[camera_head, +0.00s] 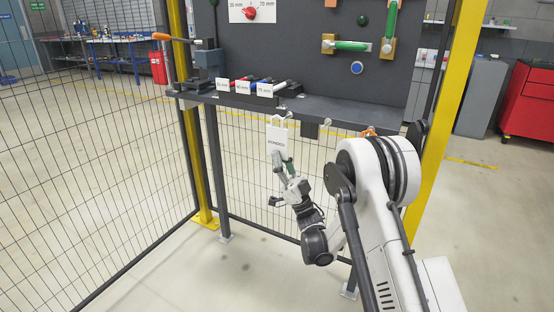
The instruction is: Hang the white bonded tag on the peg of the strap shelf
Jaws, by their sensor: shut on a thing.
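The white tag (277,141) with dark lettering, too small to read surely, stands roughly upright just below the front edge of the shelf (345,113). A narrow pale top part of the tag reaches up to the shelf edge. A small light peg (289,115) shows at the shelf front, just right of the tag's top. I cannot tell whether the tag's top is around the peg or only in front of it. My gripper (284,170) is below the tag, shut on its lower end.
Labelled blocks with red, blue and black handled tools (265,88) lie on the shelf's left part. A vise-like device (207,60) stands at the left end. Another small peg (327,122) and an orange item (369,131) are at the front edge. Yellow posts (440,110) and mesh fencing surround the shelf.

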